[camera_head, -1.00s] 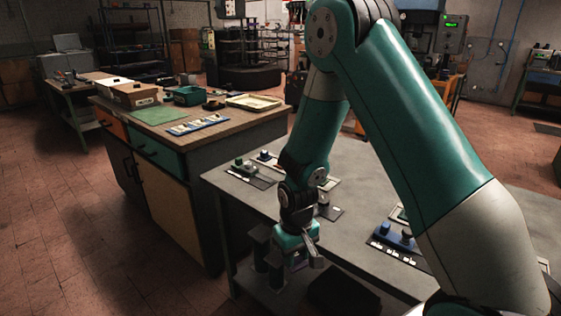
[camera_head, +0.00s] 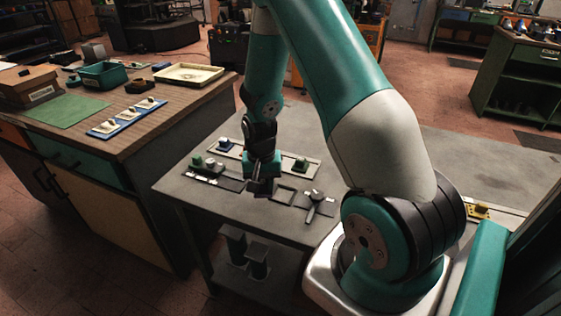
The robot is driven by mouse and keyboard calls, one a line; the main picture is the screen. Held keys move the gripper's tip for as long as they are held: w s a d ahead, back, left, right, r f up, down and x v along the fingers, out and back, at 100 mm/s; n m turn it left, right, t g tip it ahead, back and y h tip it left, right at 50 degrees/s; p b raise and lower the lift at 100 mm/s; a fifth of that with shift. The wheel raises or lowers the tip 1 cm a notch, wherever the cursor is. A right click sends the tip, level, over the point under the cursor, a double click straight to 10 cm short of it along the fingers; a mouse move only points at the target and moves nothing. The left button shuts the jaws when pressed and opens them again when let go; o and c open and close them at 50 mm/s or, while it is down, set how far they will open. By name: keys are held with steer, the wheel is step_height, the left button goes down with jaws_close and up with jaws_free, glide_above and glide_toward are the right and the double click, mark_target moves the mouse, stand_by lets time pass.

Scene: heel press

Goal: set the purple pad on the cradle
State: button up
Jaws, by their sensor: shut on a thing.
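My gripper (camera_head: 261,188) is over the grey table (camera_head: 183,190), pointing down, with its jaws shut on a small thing. The held thing is mostly hidden by the dark fingers. A purple patch showed at the jaws earlier, so I take it to be the purple pad. A dark square frame (camera_head: 285,194) lies on the table just right of the gripper. I cannot tell for sure whether it is the cradle.
A small fixture with a handle (camera_head: 314,198) stands right of the frame. A pale strip (camera_head: 268,156) with a blue block (camera_head: 225,145) and a dark green block (camera_head: 301,164) lies behind. A dark plate with green knobs (camera_head: 205,167) is left. Dark posts (camera_head: 247,250) stand below.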

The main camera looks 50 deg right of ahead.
mark_target(284, 194)
steer(key=d+m, duration=0.1)
steer(key=d, duration=0.1)
steer(key=s+d+r+m, duration=0.1)
steer(key=d+m, duration=0.1)
steer(key=s+d+m+p, duration=0.1)
steer(key=d+m, duration=0.1)
steer(key=shift+r, duration=0.2)
steer(key=shift+d+f, duration=0.1)
steer(key=shift+f, duration=0.05)
steer(key=shift+f+b, duration=1.85)
steer(key=shift+f, duration=0.45)
steer(key=shift+f, duration=0.2)
steer(key=o, duration=1)
step_height(284, 194, up, 18)
steer(key=shift+f, duration=0.25)
